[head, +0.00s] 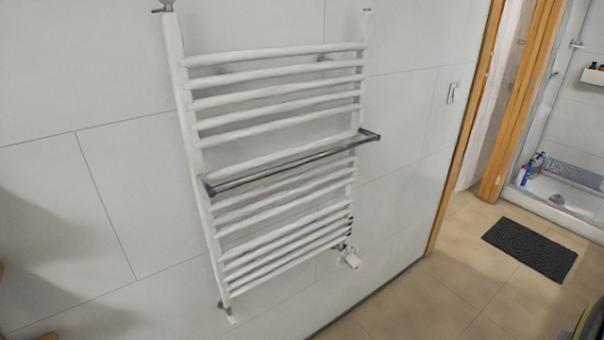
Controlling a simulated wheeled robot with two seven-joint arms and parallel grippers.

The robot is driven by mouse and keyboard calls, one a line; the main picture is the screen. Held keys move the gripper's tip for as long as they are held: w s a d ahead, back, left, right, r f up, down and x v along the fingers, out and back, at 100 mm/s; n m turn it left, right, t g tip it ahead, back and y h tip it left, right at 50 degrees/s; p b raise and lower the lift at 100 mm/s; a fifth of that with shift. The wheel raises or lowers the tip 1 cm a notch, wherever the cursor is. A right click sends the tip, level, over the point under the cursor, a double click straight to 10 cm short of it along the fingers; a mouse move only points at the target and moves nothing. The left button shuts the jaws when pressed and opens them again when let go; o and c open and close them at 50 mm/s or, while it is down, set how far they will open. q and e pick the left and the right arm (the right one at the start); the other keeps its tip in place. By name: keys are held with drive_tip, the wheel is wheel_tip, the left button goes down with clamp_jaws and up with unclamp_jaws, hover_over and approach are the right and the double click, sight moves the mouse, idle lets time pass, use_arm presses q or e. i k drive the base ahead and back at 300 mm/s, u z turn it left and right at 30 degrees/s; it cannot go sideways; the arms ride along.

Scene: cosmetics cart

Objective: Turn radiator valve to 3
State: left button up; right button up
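A white towel radiator (275,118) with several horizontal bars hangs on the tiled wall in the head view. The small white radiator valve (349,258) is at its lower right corner, near the floor. Dark fittings show just above the valve. The number the valve is set to is too small to read. Neither of my grippers is in view, and nothing touches the valve.
A dark metal towel rail (290,165) sticks out from the radiator's front. A wooden door frame (468,120) stands to the right. A dark bath mat (530,248) lies on the beige tiled floor (420,300), which is clear near the valve.

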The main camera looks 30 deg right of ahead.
sight(354, 262)
drive_tip(key=z, duration=2.95)
drive_tip(key=i, duration=2.9)
drive_tip(key=u, duration=2.55)
